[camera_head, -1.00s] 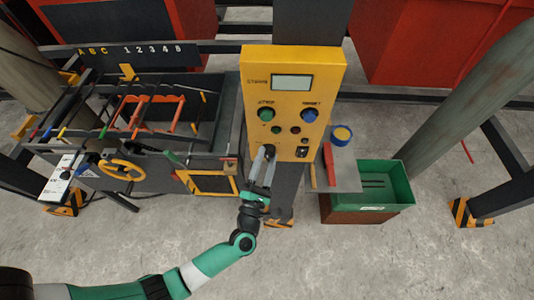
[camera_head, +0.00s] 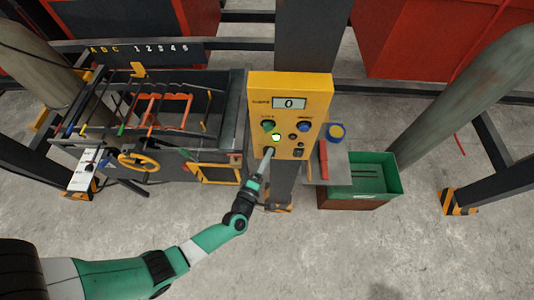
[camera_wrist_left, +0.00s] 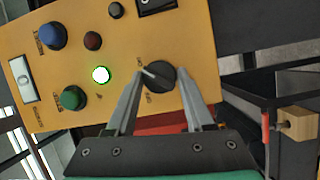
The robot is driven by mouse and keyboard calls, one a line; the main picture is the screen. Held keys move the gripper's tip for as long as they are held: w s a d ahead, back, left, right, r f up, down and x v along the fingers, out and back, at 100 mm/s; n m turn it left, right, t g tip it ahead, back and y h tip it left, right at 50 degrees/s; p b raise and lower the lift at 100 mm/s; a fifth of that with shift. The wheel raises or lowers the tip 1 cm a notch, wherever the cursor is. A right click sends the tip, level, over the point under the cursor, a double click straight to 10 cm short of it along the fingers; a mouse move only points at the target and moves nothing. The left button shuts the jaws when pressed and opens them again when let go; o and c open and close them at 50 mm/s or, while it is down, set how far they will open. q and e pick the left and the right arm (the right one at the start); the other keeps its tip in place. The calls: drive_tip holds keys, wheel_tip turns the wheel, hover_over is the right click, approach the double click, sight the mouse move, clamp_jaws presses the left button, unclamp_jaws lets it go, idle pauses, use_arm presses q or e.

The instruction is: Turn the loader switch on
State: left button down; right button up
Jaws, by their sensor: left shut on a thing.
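The yellow control panel (camera_head: 318,100) stands on a dark post in the middle of the head view. In the left wrist view, a black rotary knob (camera_wrist_left: 158,78) with a pale pointer line sits on the panel. My left gripper (camera_wrist_left: 160,74) has one finger on each side of the knob and is shut on it. In the head view my left gripper (camera_head: 268,155) reaches the panel's lower left and hides the knob. A lamp (camera_head: 276,137) glows green-white, and the display (camera_head: 290,103) reads 0. The labels by the knob are too small to read. My right gripper is not in view.
The panel also has a green button (camera_head: 268,125), a blue button (camera_head: 305,126) and a black rocker switch (camera_wrist_left: 156,4). A dark rack machine with a yellow handwheel (camera_head: 138,161) stands left. A green bin (camera_head: 366,178) stands right. The floor in front is clear.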

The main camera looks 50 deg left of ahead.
use_arm(q)
drive_tip(key=shift+r+m+p, duration=0.1)
drive_tip(key=shift+m+p, duration=0.2)
drive_tip(key=shift+p, duration=0.1)
drive_tip(key=shift+c, duration=1.4)
unclamp_jaws()
drive_tip(key=p+v, duration=0.1)
drive_tip(key=v, duration=1)
drive_tip(key=shift+s, duration=0.3)
